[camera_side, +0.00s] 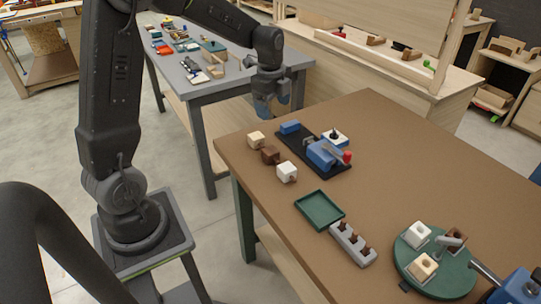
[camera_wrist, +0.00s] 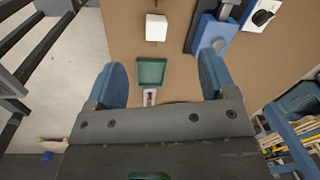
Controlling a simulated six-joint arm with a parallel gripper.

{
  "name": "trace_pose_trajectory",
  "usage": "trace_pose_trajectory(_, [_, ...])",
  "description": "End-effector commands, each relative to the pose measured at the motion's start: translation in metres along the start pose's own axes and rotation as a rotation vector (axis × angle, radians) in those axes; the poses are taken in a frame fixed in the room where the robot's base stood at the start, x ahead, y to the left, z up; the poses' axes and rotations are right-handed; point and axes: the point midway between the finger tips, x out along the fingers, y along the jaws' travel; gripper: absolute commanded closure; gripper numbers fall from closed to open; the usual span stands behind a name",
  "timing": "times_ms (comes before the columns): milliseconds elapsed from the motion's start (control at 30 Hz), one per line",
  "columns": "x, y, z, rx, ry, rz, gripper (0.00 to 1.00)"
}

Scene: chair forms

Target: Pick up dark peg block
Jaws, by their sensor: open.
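The dark brown block (camera_side: 270,155) sits on the brown table near its left edge in the side view. It stands between a light wood block (camera_side: 256,139) and a white block (camera_side: 287,172). The dark block is not visible in the wrist view, where the white block (camera_wrist: 156,27) shows at the top. My gripper (camera_side: 270,107) hangs above the table's far left corner, apart from the blocks. In the wrist view my gripper (camera_wrist: 163,64) has its two blue fingers wide apart with nothing held between them.
A blue clamp (camera_side: 323,154) with a red-tipped handle stands on a dark plate right of the blocks. A green tray (camera_side: 320,210) and a grey holder (camera_side: 352,245) with dark pegs lie nearer. A round green plate (camera_side: 455,281) carries several blocks.

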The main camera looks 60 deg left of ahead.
Motion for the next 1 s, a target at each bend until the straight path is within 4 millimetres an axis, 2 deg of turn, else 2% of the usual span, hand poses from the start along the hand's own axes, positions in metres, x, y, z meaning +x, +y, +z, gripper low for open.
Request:
trace_pose_trajectory(33, [0.019,-0.009,0.012,0.065,0.002,0.031,0.22])
trace_pose_trajectory(100, [0.036,-0.019,0.024,0.153,0.007,0.055,0.22])
trace_pose_trajectory(200, [0.055,-0.026,0.036,0.242,0.015,0.079,0.22])
trace_pose_trajectory(300, [0.065,-0.029,0.041,0.29,0.021,0.091,0.22])
trace_pose_trajectory(467, [0.085,-0.028,0.042,0.304,0.023,0.096,0.22])
trace_pose_trajectory(700, [0.13,-0.022,0.041,0.303,0.023,0.096,0.22])
trace_pose_trajectory(800, [0.143,-0.021,0.041,0.302,0.023,0.095,0.22])
trace_pose_trajectory(1000, [0.155,-0.019,0.04,0.302,0.022,0.093,0.22])
